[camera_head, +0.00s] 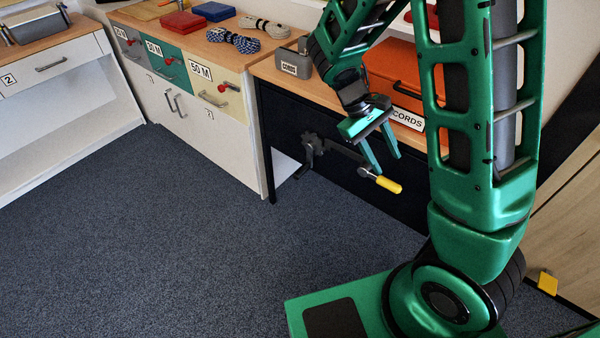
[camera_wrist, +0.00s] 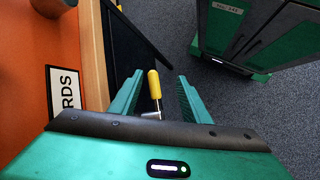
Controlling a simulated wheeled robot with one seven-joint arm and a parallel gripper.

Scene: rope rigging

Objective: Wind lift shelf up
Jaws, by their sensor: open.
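A crank with a dark arm (camera_head: 342,148) is mounted at the front of the dark-fronted bench. Its yellow handle (camera_head: 388,184) points out to the right. My gripper (camera_head: 384,160) is open just above and behind the handle in the head view. In the wrist view the yellow handle (camera_wrist: 154,84) shows between my two open fingers (camera_wrist: 158,90), with a gap on each side. I cannot tell how far below the fingertips it lies. I cannot pick out the lift shelf for certain.
Drawers with red knobs (camera_head: 168,60) and coiled ropes (camera_head: 232,40) are at the back. The carpet (camera_head: 170,220) in front is clear.

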